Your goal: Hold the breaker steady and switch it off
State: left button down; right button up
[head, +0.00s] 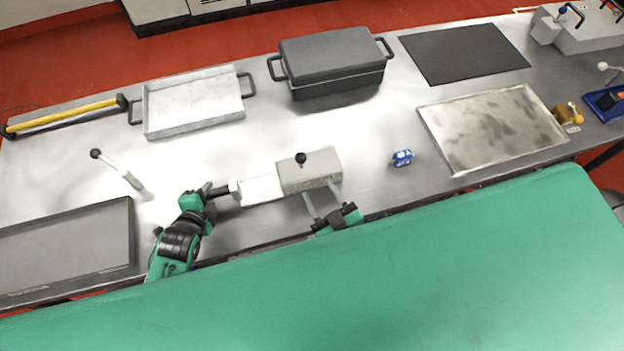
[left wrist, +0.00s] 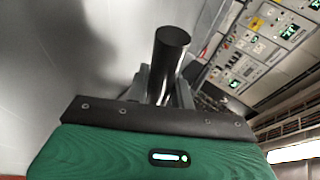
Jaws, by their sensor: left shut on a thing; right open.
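The breaker is a beige-grey block (head: 312,176) with a black knob (head: 301,158) on top. A white plate (head: 262,189) and a black handle (head: 221,191) extend from its left side. My left gripper (head: 209,192) is shut on the handle; in the left wrist view the dark round handle (left wrist: 168,65) stands between the fingers. My right gripper (head: 322,199) is open at the block's front edge, its two fingers apart and pointing toward the block. Whether they touch it is unclear. The right gripper does not show in the left wrist view.
A small blue object (head: 402,158) lies right of the breaker. A dark lidded box (head: 333,62) and a metal tray (head: 194,104) stand behind. A white lever with a black knob (head: 97,154) is at the left. A large green surface (head: 400,280) fills the foreground.

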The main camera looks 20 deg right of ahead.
pick_arm(q)
jog(key=shift+s+f, duration=0.3)
jog(key=shift+f, duration=0.25)
pick_arm(e)
jog(key=shift+s+d, duration=0.1)
jog(key=shift+s, duration=0.4)
pick_arm(q)
jog(key=c, duration=1.3)
grip_release()
jog(key=shift+c, duration=0.2)
jog(key=shift+o, duration=1.1)
jog(key=shift+w+r, duration=0.2)
pick_arm(e)
jog(key=shift+w, duration=0.1)
pick_arm(q)
jog(key=shift+r, duration=0.1)
jog(key=v, duration=1.2)
pick_arm(e)
jog(key=shift+d, duration=0.1)
